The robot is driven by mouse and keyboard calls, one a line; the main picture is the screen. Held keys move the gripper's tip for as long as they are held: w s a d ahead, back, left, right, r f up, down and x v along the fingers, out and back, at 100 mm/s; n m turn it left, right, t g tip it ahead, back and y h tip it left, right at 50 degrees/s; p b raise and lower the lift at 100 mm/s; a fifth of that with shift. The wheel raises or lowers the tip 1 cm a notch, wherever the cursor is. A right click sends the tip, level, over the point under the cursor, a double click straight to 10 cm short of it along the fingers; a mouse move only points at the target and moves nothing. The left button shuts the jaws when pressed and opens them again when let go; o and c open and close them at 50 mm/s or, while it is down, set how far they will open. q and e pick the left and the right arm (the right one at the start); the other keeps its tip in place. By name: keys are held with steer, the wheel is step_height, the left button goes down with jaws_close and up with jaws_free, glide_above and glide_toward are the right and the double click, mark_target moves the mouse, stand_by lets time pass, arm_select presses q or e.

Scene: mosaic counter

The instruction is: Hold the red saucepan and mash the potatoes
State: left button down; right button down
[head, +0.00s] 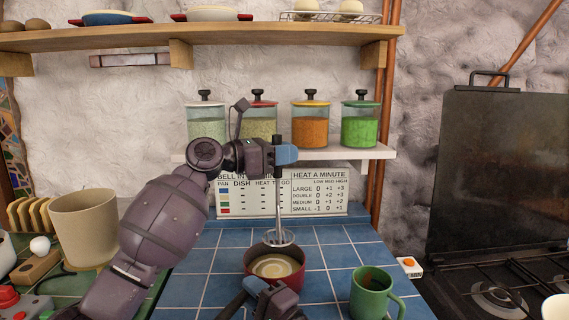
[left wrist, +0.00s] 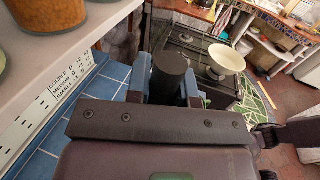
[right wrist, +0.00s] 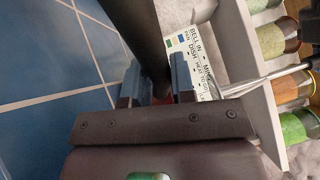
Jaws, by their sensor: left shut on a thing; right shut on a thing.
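The red saucepan (head: 262,284) stands on the blue tiled counter and has a pale, cream-coloured filling (head: 273,267). The potato masher (head: 279,205) is upright, its round head appearing just above the pan's back rim. My left gripper (head: 285,155) is shut on the masher's dark handle, which also shows between its fingers in the left wrist view (left wrist: 168,75). My right gripper (head: 256,287) is low at the pan's front, shut on its dark handle, seen in the right wrist view (right wrist: 146,40). Whether the filling is mashed cannot be told.
A green mug (head: 370,295) stands just right of the saucepan. A beige canister (head: 85,228) and a toast rack (head: 30,215) are at the left. A shelf with several jars (head: 309,125) hangs behind. A black stove (head: 495,285) is at the right. Blue tiles left of the pan are clear.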

arm_select(q)
steer(key=shift+r, duration=0.4)
arm_select(e)
steer(key=shift+r, duration=0.2)
steer(key=c, duration=0.9)
jaws_free()
steer(key=shift+f, duration=0.1)
steer(key=shift+s+d, duration=0.1)
steer(key=shift+d, duration=0.05)
steer(key=v, duration=1.1)
steer(key=shift+s+d+f, duration=0.1)
steer(key=shift+s+d, duration=0.15)
